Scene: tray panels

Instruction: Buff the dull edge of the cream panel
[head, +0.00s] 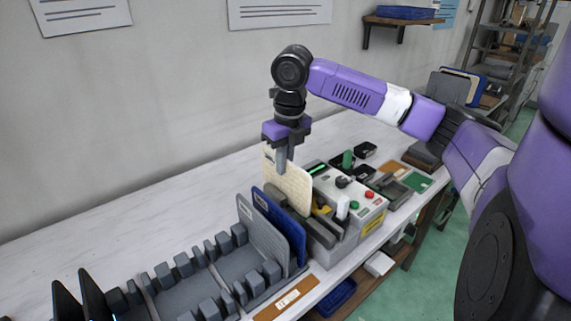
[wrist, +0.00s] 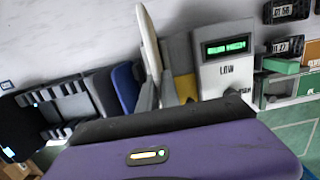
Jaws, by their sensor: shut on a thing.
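The cream panel (head: 288,185) stands upright below my gripper (head: 281,158), which is shut on its upper part. In the wrist view the cream panel (wrist: 149,42) shows nearly edge-on, leaning slightly. Its lower part is hidden behind the dark grey jaws at the left end of the grey machine (head: 368,206); I cannot tell whether it rests in them. The machine carries a green-lit display (wrist: 225,47) with the word LOW beneath it, and red and green buttons. The dull edge cannot be made out.
A slotted grey rack (head: 205,285) holds a grey panel (head: 262,235) and a blue panel (head: 283,228) close left of the machine. Black panels (head: 75,300) stand at its far left. A green-topped tray (head: 415,181) lies right. The bench (head: 120,240) behind the rack is clear.

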